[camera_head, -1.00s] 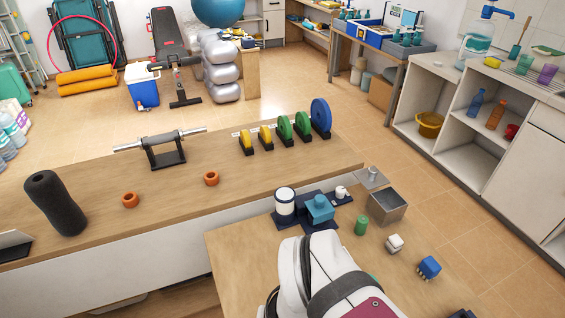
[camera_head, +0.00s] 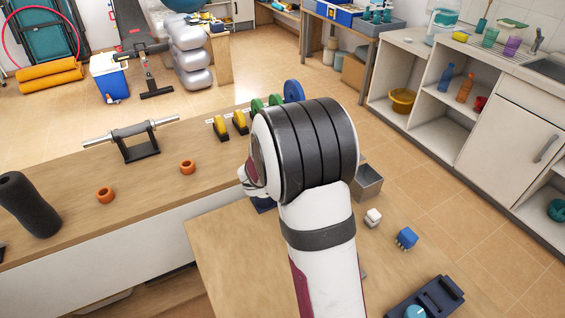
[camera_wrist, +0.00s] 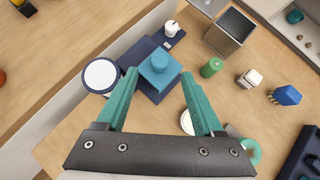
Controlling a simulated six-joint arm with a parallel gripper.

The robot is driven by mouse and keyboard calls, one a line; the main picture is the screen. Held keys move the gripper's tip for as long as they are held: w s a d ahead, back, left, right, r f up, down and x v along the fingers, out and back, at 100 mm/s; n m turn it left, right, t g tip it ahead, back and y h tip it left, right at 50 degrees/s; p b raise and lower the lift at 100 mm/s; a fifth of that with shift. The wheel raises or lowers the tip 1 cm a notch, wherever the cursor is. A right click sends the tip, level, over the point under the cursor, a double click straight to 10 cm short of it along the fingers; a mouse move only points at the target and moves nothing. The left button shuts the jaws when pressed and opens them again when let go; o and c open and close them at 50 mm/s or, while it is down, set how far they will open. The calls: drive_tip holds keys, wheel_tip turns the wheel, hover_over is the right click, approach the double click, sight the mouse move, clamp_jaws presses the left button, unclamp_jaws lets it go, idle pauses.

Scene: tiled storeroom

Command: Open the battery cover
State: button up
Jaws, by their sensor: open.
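No part is clearly marked as the battery cover. A teal block with a round knob (camera_wrist: 160,66) sits on a navy base (camera_wrist: 138,52) in the wrist view. My gripper (camera_wrist: 160,77) is open, and its two teal fingers show on either side of the block in the picture, with the block apparently beyond the tips. I see no contact. A green cylinder (camera_wrist: 211,68), perhaps a battery, stands right of the block. A navy device with a raised handle and teal knob (camera_head: 428,297) lies at the lower right of the head view. My arm hides the gripper and block there.
A white cylinder (camera_wrist: 101,75) stands left of the block. An open metal box (camera_wrist: 229,31), a white cube (camera_wrist: 249,78) and a blue pegged block (camera_wrist: 286,95) are to the right. A raised wooden counter (camera_head: 120,185) with dumbbell gear runs along the left.

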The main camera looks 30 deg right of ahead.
drive_tip(key=x, duration=0.8)
clamp_jaws()
idle(1.1)
